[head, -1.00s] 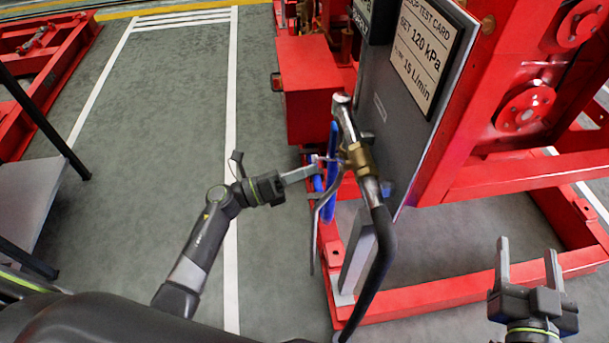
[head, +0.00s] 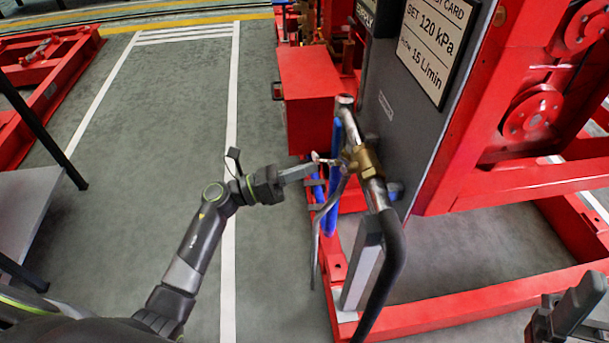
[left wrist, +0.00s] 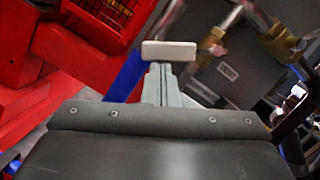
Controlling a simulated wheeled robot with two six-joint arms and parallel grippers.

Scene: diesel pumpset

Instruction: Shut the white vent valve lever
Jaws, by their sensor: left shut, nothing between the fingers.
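The white vent valve lever appears in the left wrist view as a pale flat bar (left wrist: 168,50) just beyond my left fingertips. In the head view, a small whitish lever (head: 325,159) sits beside the brass valve body (head: 362,161) on the pipe. My left gripper (head: 308,170) is shut and empty, its tips close to that lever; I cannot tell whether they touch. Its closed fingers also show in the left wrist view (left wrist: 160,82). My right gripper (head: 570,310) is at the lower right corner, partly cut off, its opening unclear.
A long grey handle (head: 319,235) hangs left of the black hose (head: 385,275). Blue hoses (head: 334,190) pass behind the valve. The grey panel (head: 405,125) and red frame (head: 495,198) stand close on the right. Open floor (head: 150,120) lies to the left.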

